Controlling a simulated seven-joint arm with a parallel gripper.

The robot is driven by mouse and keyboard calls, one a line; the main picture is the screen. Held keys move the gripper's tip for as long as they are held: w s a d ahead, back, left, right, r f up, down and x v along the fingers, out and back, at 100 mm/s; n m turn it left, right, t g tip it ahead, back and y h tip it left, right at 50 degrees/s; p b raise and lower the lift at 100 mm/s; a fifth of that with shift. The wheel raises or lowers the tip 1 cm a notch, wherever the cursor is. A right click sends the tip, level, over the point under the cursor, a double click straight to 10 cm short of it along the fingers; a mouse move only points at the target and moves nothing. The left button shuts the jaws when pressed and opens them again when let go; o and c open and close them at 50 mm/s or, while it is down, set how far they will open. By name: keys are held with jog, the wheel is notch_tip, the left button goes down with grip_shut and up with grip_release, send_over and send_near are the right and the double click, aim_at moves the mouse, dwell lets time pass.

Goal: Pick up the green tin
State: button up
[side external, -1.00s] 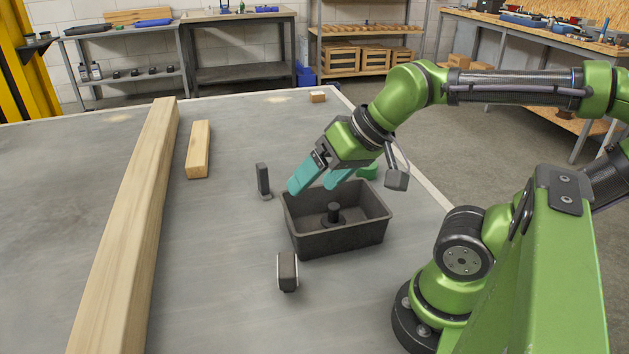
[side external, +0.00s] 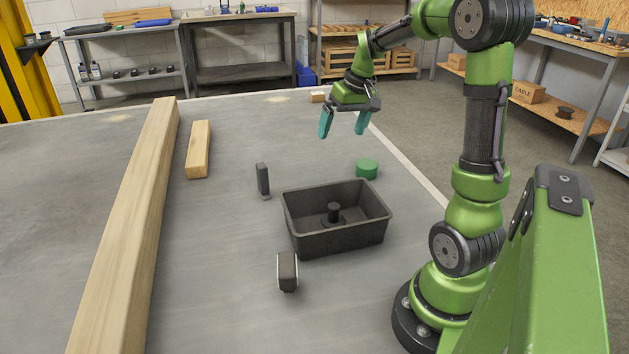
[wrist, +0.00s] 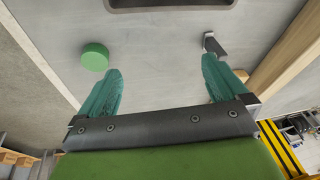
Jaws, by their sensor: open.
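The green tin (side external: 367,169) is a short round cylinder standing on the grey table, behind the right rear corner of the black bin. It also shows in the wrist view (wrist: 95,56), at upper left, just beyond the tip of the left finger. My gripper (side external: 342,137) has teal fingers spread apart with nothing between them. It hangs above the table, higher than the tin and up and left of it in the side view. In the wrist view my gripper (wrist: 162,62) is open, and the tin lies outside the gap between the fingers.
A black bin (side external: 345,240) with a dark post-like part (side external: 333,212) inside stands in front of the tin. Two dark brackets (side external: 263,180) (side external: 287,271) stand nearby. A long timber beam (side external: 130,220) and wooden blocks (side external: 199,148) (side external: 317,97) lie on the table.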

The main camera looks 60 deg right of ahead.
jog(key=s+d+f+n+g, duration=0.1)
jog(key=s+d+f+n, duration=0.1)
jog(key=d, duration=0.6)
jog(key=s+d+f+n, duration=0.1)
jog(key=d+f+n, duration=0.15)
jog(key=d, duration=0.55)
jog(key=n, duration=0.4)
send_over(367, 163)
jog(key=shift+y, duration=0.3)
jog(key=f, duration=0.9)
jog(key=shift+s+a+f, duration=0.25)
jog(key=shift+s+f, duration=0.05)
jog(key=shift+s, duration=0.1)
jog(key=shift+w+d+f, duration=0.1)
jog(key=shift+w+f, duration=0.05)
jog(key=shift+f, duration=1.25)
jog(key=shift+w+f, duration=0.15)
jog(key=shift+f, duration=1.25)
jog(key=c, duration=1.2)
